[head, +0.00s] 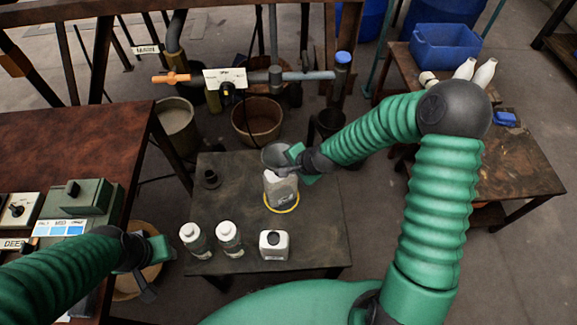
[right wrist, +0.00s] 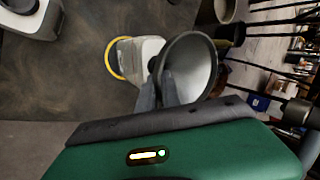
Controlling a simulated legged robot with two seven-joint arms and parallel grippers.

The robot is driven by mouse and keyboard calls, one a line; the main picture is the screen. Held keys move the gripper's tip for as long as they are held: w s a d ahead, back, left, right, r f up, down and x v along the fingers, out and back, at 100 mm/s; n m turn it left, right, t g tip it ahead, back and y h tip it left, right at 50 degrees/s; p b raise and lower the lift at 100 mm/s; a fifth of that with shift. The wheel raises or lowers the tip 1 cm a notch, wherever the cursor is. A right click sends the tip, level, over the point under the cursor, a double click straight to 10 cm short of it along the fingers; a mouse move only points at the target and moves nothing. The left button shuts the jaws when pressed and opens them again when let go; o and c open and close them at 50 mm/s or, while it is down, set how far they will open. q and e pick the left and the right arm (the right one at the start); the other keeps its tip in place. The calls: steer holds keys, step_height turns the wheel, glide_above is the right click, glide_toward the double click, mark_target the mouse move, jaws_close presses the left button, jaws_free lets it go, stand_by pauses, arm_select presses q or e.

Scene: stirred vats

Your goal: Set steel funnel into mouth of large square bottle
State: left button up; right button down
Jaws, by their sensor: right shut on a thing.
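The steel funnel (head: 275,155) is grey with a wide cone. My right gripper (head: 296,160) is shut on it, and it also shows in the right wrist view (right wrist: 190,68). The large square bottle (head: 281,188) is pale and stands upright within a yellow ring on the low table. The funnel is over the bottle's top in the head view. The mouth is hidden behind the funnel and gripper, so I cannot tell whether the spout is in it. My left gripper (head: 147,280) hangs at the lower left, away from the bottle; its jaw opening is unclear.
Two white-capped bottles (head: 229,235) and a small square white bottle (head: 274,244) stand at the table's (head: 320,225) front. A small dark fitting (head: 210,178) stands at its left. The table's right side is clear.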

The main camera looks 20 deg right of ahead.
steer(key=shift+f, duration=0.15)
stand_by(0.3)
steer(key=shift+f+b, duration=0.4)
steer(key=shift+f, duration=0.05)
steer(key=c, duration=1.5)
jaws_free()
steer(key=shift+o, duration=0.2)
steer(key=s+d+r+n+g+h+p, duration=0.1)
steer(key=s+r+n+p, duration=0.6)
steer(key=s+r, duration=0.2)
steer(key=s+r+n+g+h+p, duration=0.1)
steer(key=s+r+n+p, duration=0.6)
steer(key=r, duration=0.7)
steer(key=shift+s+d+r+g, duration=0.15)
steer(key=shift+s+d+g, duration=0.25)
steer(key=shift+s+g, duration=0.55)
